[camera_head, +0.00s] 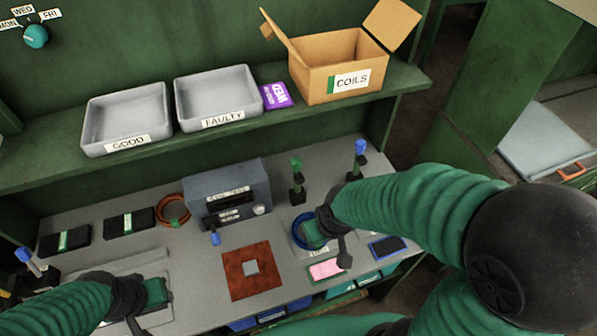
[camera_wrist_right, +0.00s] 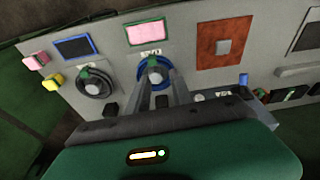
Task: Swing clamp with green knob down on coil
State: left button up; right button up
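The clamp with the green knob (camera_head: 296,167) stands upright on the bench, its black base behind the blue coil (camera_head: 297,236). The blue coil sits on a pale plate and also shows in the right wrist view (camera_wrist_right: 155,72). My right gripper (camera_head: 325,240) is low over the coil's right side. In the right wrist view my right gripper (camera_wrist_right: 159,80) has its two fingers apart around the near side of the coil, with nothing clearly held; contact is unclear. My left gripper (camera_head: 135,312) is at the bottom left, its fingertips not clear.
A blue-knobbed clamp (camera_head: 360,150) stands to the right, close to my right arm. A grey tester (camera_head: 228,190) is left of the green-knobbed clamp. A red-brown mat (camera_head: 240,285) lies in front. A pink pad (camera_head: 325,269) lies before the coil. Above is a shelf with trays (camera_head: 125,115).

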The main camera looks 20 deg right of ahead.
jog(key=shift+d, duration=0.25)
